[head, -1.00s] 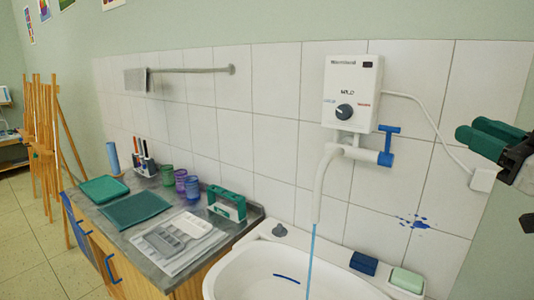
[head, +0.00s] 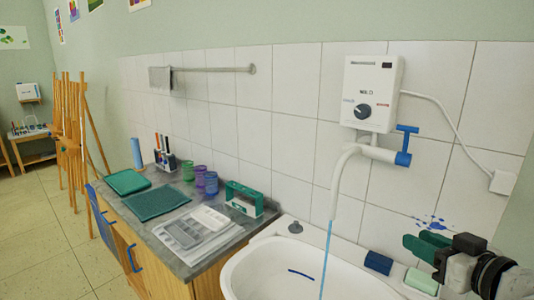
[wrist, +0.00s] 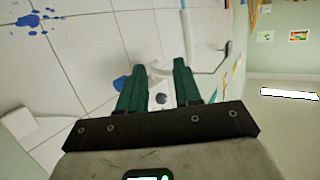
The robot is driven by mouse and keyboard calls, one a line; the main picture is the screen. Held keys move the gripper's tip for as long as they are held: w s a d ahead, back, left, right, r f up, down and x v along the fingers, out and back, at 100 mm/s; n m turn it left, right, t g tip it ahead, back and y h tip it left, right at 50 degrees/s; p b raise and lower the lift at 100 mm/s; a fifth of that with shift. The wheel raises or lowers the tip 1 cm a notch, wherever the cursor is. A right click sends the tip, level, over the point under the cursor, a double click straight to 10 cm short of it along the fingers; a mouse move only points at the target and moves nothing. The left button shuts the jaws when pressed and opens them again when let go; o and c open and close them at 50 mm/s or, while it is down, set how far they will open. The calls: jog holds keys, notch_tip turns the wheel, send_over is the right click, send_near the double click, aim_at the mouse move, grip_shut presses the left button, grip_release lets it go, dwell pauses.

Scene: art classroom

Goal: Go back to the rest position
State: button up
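My gripper (head: 416,240) is at the lower right in the head view, in front of the tiled wall and above the right end of the basin. In the wrist view its two green fingers (wrist: 159,68) stand apart with nothing held between them. The water heater (head: 370,93) is on the wall, up and left of my gripper in the head view. A stream of water (head: 326,262) runs from its spout into the white basin (head: 262,268).
A dark blue block (head: 378,263) and a pale green block (head: 421,281) lie on the basin's right rim, close to my gripper. A counter (head: 172,208) with trays, cups and a green-framed item (head: 243,199) stands left. Easels (head: 72,140) stand farther left, beside open floor (head: 45,240).

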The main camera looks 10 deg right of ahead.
jog(key=s+a+f+g, duration=0.2)
jog(key=s+a+f, duration=0.1)
jog(key=f, duration=0.4)
jog(key=s+a+f+g, duration=0.3)
jog(key=a+f, duration=0.1)
jog(key=f, duration=0.4)
jog(key=s+a+f+g, duration=0.2)
jog(key=s+a+f, duration=0.1)
jog(key=f, duration=0.4)
jog(key=s+f+g+h+b, duration=0.1)
jog(key=s+f+g, duration=0.6)
jog(key=s+f, duration=0.8)
jog(key=s+b, duration=0.1)
jog(key=s, duration=0.2)
jog(key=shift+s+m+h, duration=0.15)
jog(key=shift+m+h, duration=0.15)
jog(key=shift+m, duration=0.1)
